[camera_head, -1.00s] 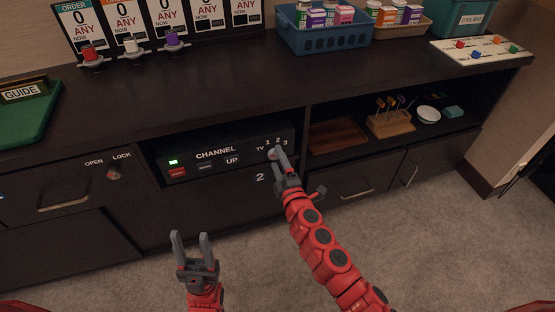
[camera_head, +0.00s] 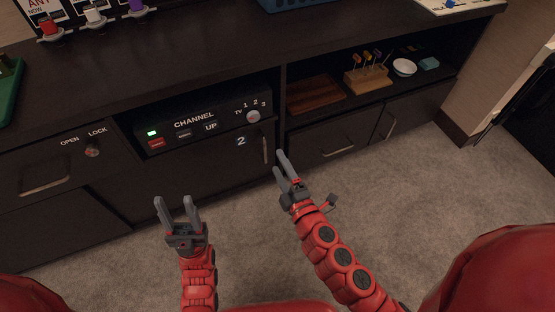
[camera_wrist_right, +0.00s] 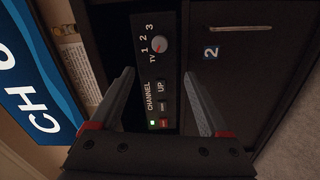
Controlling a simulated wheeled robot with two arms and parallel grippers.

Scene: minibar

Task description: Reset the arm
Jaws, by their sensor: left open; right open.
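My right gripper (camera_head: 284,172) is open and empty in the head view, in front of the cabinet and apart from it. Its two fingers also frame the channel box in the right wrist view (camera_wrist_right: 160,98). My left gripper (camera_head: 177,210) is open and empty, fingers pointing up, over the carpet at the lower left. The black channel box (camera_head: 177,134) sits in a cabinet recess with a lit green light. Its round knob (camera_head: 253,117) is uncovered and also shows in the right wrist view (camera_wrist_right: 159,44).
The dark cabinet (camera_head: 190,187) runs across the view, with an open shelf holding a brown tray (camera_head: 315,94), a wooden stand (camera_head: 367,82) and a white bowl (camera_head: 404,67). A door handle (camera_head: 265,149) stands near my right gripper. The carpet (camera_head: 420,160) in front is free.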

